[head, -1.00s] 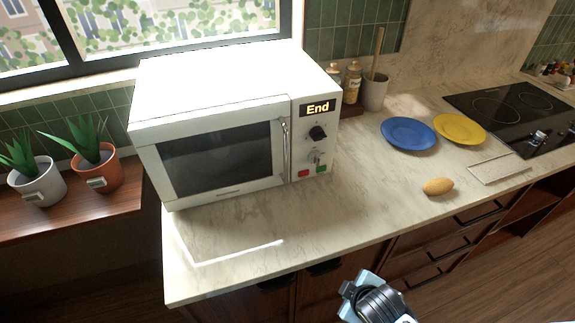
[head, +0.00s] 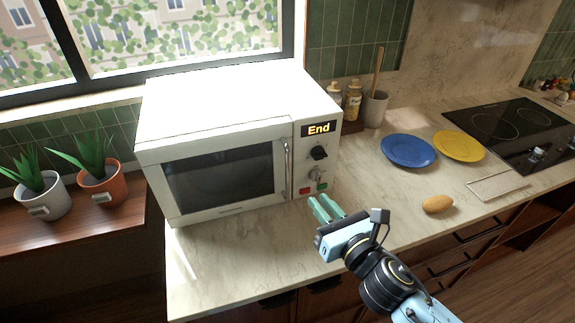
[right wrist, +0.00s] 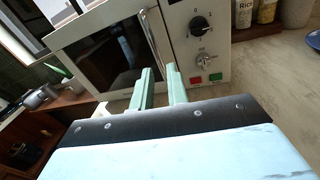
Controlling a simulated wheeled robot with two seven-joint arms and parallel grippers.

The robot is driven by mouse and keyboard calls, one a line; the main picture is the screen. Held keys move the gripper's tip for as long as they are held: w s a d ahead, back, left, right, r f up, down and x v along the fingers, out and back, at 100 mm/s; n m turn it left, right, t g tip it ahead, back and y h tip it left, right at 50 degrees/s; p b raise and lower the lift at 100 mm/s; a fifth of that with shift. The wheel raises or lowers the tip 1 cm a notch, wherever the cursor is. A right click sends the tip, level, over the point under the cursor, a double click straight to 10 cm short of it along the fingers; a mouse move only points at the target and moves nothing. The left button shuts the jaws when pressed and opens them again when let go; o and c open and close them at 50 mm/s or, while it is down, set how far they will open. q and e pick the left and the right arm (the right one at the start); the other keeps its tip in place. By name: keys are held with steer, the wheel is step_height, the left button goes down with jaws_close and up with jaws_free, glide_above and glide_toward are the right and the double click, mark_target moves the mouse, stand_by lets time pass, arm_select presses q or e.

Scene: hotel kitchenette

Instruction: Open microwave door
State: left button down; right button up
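The white microwave (head: 225,105) stands on the counter with its door (head: 222,178) shut and "End" on its display. Its vertical metal handle (head: 288,165) is at the door's right edge, and it also shows in the right wrist view (right wrist: 156,38). My right gripper (head: 325,206) is in front of the microwave's lower right corner, below and right of the handle. Its two green fingers are apart with nothing between them; in the right wrist view they (right wrist: 160,80) point toward the handle without holding it. My left gripper is not in view.
A potato-like item (head: 437,204), a blue plate (head: 408,151) and a yellow plate (head: 458,146) lie on the counter to the right. Jars and a utensil cup (head: 375,108) stand behind the microwave's right side. Potted plants (head: 102,183) are at the left. Counter before the microwave is clear.

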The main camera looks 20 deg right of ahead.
mark_target(289, 169)
steer(key=shift+n+y, duration=0.3)
steer(key=shift+n, duration=0.5)
steer(key=x, duration=0.4)
steer(key=p+x, duration=0.1)
steer(key=x, duration=0.8)
steer(key=shift+w+a+r+p, duration=0.2)
steer(key=shift+a+r+p, duration=0.1)
steer(key=shift+a, duration=0.1)
steer(key=shift+c, duration=0.3)
jaws_close()
